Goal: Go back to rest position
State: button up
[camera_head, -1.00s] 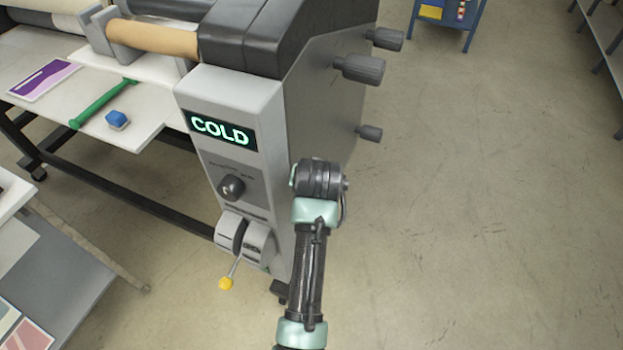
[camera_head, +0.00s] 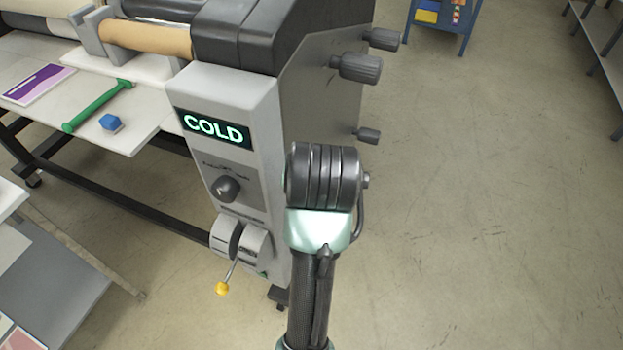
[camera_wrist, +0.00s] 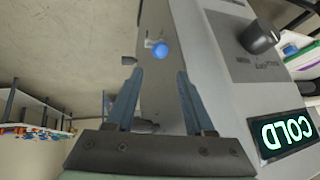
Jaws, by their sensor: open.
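The laminator (camera_head: 318,105) stands at the centre left in the head view, its lit display (camera_head: 215,130) reading COLD. A dark knob (camera_head: 226,188) sits below the display, and a yellow-tipped lever (camera_head: 222,288) angles down below that. In the wrist view my gripper (camera_wrist: 154,72) is open, with nothing visible between its two fingers. A small blue round part (camera_wrist: 160,50) shows beyond the fingertips by the laminator's edge; the distance between them is unclear. The display (camera_wrist: 285,132) and knob (camera_wrist: 260,36) also show at right. The head view shows my arm in front of the laminator but not my gripper.
Roller knobs (camera_head: 361,67) stick out of the laminator's right side. Open floor lies right, with a blue cart (camera_head: 441,30) and shelving (camera_head: 603,70) beyond.

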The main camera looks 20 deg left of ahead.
jog(key=shift+s+r, duration=0.1)
jog(key=shift+r, duration=0.05)
dwell(0.4)
jog(key=w+d+r+t, duration=0.15)
jog(key=r+t, duration=0.25)
jog(key=r, duration=0.5)
jog(key=w+d+r+t, duration=0.1)
jog(key=d+r+t, duration=0.25)
jog(key=r, duration=0.55)
jog(key=w+d+r+t, duration=0.2)
jog(key=r+t, duration=0.2)
jog(key=r, duration=0.4)
jog(key=s+d+r+t+h, duration=0.1)
jog(key=s+d+r+t, duration=0.2)
jog(key=s+r, duration=0.3)
jog(key=s+d+r+m+t+h, duration=0.1)
jog(key=s+r+t, duration=0.5)
jog(key=r, duration=0.7)
jog(key=shift+s+d+r+h+b, duration=0.15)
jog(key=shift+s+d+h+b, duration=0.3)
jog(key=shift+d, duration=0.7)
